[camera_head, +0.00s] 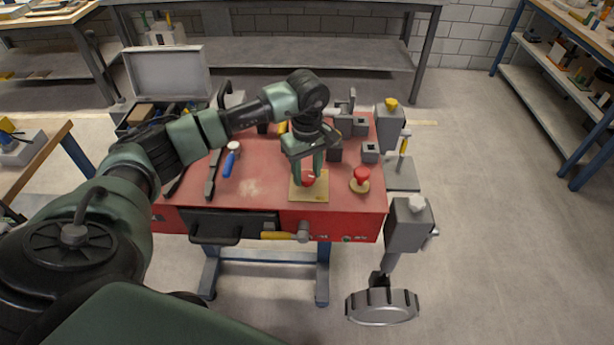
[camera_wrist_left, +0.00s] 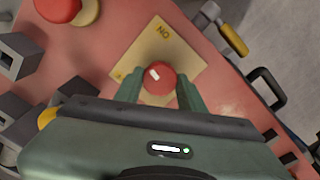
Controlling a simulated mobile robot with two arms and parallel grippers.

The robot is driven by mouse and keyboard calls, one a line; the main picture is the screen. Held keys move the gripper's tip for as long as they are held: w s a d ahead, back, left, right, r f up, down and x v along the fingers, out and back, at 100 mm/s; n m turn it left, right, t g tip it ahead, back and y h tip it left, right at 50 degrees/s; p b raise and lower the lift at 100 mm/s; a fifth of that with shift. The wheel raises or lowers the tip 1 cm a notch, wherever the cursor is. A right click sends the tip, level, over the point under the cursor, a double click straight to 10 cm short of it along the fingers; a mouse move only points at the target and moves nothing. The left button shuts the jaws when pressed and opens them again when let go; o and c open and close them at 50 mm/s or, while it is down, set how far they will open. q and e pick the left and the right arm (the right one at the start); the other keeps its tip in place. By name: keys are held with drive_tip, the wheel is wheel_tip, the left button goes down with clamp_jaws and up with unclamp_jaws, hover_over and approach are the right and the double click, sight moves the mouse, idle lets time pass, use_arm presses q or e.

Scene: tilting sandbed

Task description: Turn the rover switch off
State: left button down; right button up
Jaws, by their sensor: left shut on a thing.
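The rover switch is a round red knob (camera_head: 308,180) on a tan square plate (camera_head: 311,192) near the front of the red table. In the left wrist view the knob (camera_wrist_left: 160,84) has a short white mark near its upper left side. The plate (camera_wrist_left: 165,48) carries a dark "ON" label at its top corner; another mark at its left corner is too small to read. My left gripper (camera_head: 307,177) points down over the plate, its two green fingers on either side of the knob and shut on it. My right gripper is not in view.
Another red knob (camera_head: 361,177) on a round tan base stands just right of the plate. Grey blocks (camera_head: 370,152) stand behind. A blue-handled tool (camera_head: 230,160) lies to the left. A grey unit (camera_head: 407,232) and a wheel (camera_head: 382,308) are off the right edge.

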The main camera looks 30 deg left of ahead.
sight(307, 176)
use_arm(q)
drive_tip(key=n+b, duration=0.2)
drive_tip(key=n, duration=0.3)
drive_tip(key=shift+n, duration=0.3)
drive_tip(key=n+b, duration=0.1)
drive_tip(key=n, duration=0.4)
drive_tip(key=shift+n+b, duration=0.4)
drive_tip(key=c, duration=0.9)
unclamp_jaws()
drive_tip(key=shift+o, duration=0.2)
wheel_tip(307, 176, up, 8)
drive_tip(key=shift+f+b, duration=0.1)
drive_tip(key=shift+b, duration=0.5)
